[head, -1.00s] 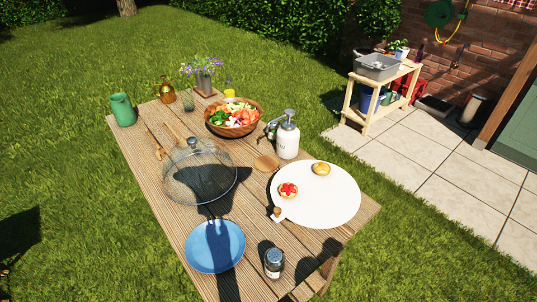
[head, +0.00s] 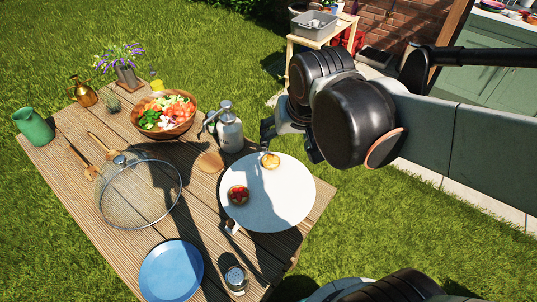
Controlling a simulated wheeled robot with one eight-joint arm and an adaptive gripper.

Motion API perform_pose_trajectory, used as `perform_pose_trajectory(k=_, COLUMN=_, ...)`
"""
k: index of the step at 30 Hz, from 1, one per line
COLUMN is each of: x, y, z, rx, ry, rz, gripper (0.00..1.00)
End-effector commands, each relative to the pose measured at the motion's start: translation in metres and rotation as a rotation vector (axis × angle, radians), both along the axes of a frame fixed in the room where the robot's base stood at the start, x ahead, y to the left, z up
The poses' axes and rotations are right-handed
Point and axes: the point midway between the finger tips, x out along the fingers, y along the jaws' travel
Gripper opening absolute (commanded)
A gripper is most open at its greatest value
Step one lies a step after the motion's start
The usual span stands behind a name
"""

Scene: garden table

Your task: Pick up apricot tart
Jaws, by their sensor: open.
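The apricot tart (head: 270,160) is a small golden tart near the far edge of a white round board (head: 285,205) on the wooden table. A red-topped tart (head: 238,195) sits on the same board, nearer and to the left. My gripper (head: 290,142) is open, reaching in from the right near the board's far edge. One dark finger shows just above the apricot tart in the picture, the other to its right. The tart looks apart from the fingers, though the height between them is hard to judge. The arm hides part of the background behind the board.
A pump bottle (head: 229,130) stands close left of the board, beside a salad bowl (head: 165,115). A mesh dome (head: 140,192), blue plate (head: 171,271) and glass jar (head: 235,278) stand left and nearer. Bare planks show between them.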

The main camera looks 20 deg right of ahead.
Motion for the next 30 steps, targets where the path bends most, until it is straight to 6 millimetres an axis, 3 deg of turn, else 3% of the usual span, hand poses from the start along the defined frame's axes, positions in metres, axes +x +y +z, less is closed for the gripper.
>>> perform_pose_trajectory(k=5, x=0.033, y=0.001, z=0.002, rx=0.038, ry=0.093, rz=-0.133, gripper=0.72)
perform_pose_trajectory(k=15, x=0.081, y=0.004, z=-0.027, rx=0.071, ry=0.249, rz=-0.394, gripper=0.72)
perform_pose_trajectory(k=26, x=0.097, y=0.005, z=-0.056, rx=0.07, ry=0.313, rz=-0.519, gripper=0.72)
perform_pose_trajectory(k=30, x=0.098, y=0.003, z=-0.079, rx=0.071, ry=0.314, rz=-0.522, gripper=0.72)
